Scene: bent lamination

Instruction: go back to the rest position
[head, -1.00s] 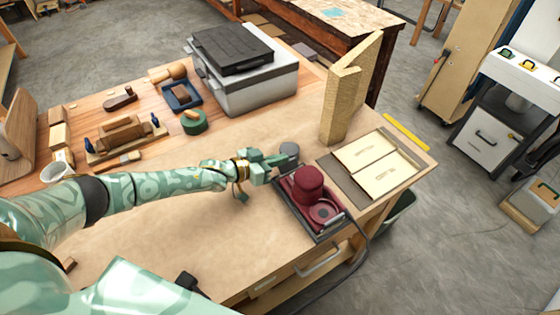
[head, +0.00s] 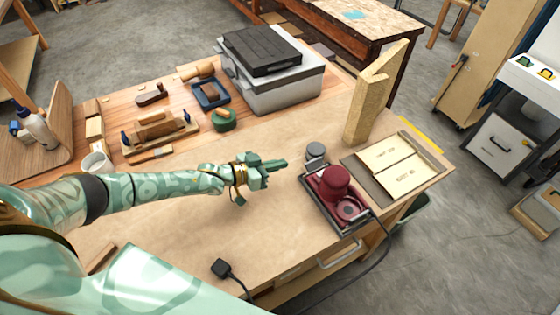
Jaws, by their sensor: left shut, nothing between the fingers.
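My left gripper (head: 281,164) is shut and empty in the head view. It hovers over the brown paper-like top of the workbench (head: 250,215). The maroon sander-like tool (head: 335,184) sits in a dark tray just to its right, apart from the fingers. A small grey round pot (head: 316,151) stands by the tray's far end. My left arm reaches in from the left edge, above the bench. My right gripper is not in view.
A grey case with a black lid (head: 270,80) stands at the back. An upright bent wooden piece (head: 375,95) and two pale labelled panels (head: 400,165) are at the right. A black plug with cable (head: 221,268) lies in front.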

